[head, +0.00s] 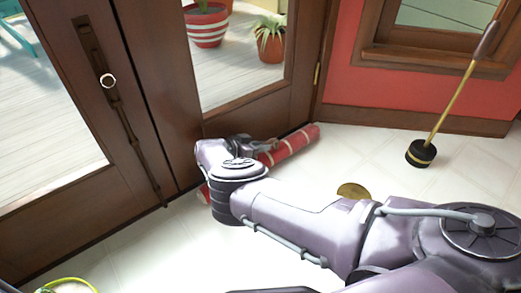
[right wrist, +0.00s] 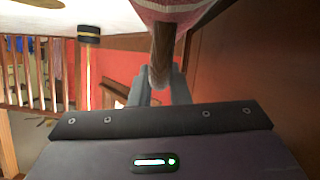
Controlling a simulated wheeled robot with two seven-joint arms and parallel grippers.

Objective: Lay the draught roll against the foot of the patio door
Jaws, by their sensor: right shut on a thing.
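The draught roll (head: 291,145) is a red patterned cylinder with pale bands. In the head view it lies low along the foot of the patio door (head: 250,125), its middle hidden by my right arm. I cannot tell if it touches the door or floor along its whole length. My left gripper is not in view.
A pole with a round black foot (head: 421,153) stands by the red wall at right. A flat gold disc (head: 354,190) lies on the pale floor near my right arm. A green-yellow rim (head: 68,281) shows at lower left. Plant pots (head: 271,49) stand outside the glass.

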